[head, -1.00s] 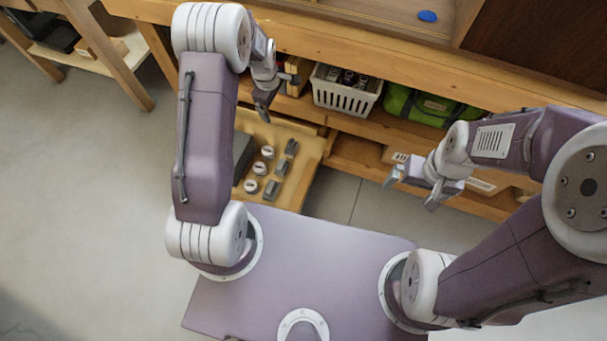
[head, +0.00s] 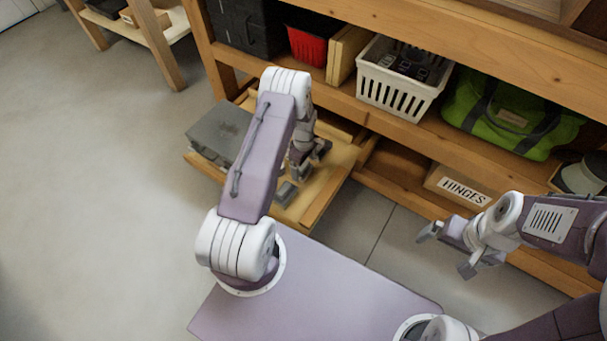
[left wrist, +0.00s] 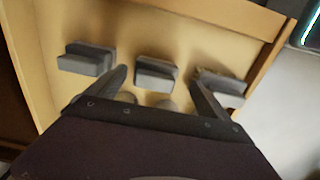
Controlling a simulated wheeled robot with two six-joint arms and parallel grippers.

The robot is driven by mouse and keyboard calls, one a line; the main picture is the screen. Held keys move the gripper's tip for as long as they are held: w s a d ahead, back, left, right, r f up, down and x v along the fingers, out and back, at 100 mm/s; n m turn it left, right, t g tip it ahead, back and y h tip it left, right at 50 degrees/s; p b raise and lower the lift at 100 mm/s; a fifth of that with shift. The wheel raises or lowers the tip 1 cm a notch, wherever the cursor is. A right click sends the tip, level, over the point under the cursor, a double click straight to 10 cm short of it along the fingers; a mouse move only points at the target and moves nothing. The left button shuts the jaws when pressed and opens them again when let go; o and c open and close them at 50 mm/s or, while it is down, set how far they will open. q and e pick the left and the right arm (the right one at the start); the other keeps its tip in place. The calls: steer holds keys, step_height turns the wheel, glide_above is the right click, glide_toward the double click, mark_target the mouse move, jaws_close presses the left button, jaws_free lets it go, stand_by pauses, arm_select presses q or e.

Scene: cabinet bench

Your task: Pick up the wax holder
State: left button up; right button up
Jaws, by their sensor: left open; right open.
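The pulled-out wooden drawer (head: 325,192) holds small dark grey stepped blocks. I cannot tell for sure which piece is the wax holder. In the left wrist view, three blocks stand in a row: a left one (left wrist: 87,60), a middle one (left wrist: 155,74) and a right one (left wrist: 222,88). My left gripper (left wrist: 160,80) is open, its fingers on either side of the middle block, apart from it. In the head view my left gripper (head: 308,165) is low over the drawer, and one block (head: 287,193) shows beside it. My right gripper (head: 446,252) is open and empty.
A flat grey case (head: 218,132) lies at the drawer's left. Rounded pieces are partly hidden below my left gripper. A white basket (head: 400,92) and green bag (head: 510,112) sit on the shelf. A HINGES box (head: 458,187) is lower right. Floor left is clear.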

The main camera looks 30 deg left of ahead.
mark_target(303, 170)
arm_select(q)
steer(key=f+b, duration=0.4)
steer(key=shift+w+a+f, duration=0.25)
steer(key=shift+w+a, duration=0.05)
steer(key=shift+w, duration=0.05)
steer(key=shift+f+b, duration=0.4)
steer(key=shift+b, duration=0.1)
steer(key=shift+r, duration=0.2)
steer(key=c, duration=1.6)
step_height(303, 170, up, 5)
steer(key=p, duration=0.4)
steer(key=shift+f, duration=0.1)
steer(key=s+d+r+p, duration=0.4)
steer(key=d+r+p, duration=0.2)
steer(key=d, duration=0.5)
steer(key=shift+p, duration=0.55)
steer(key=shift+r, duration=0.1)
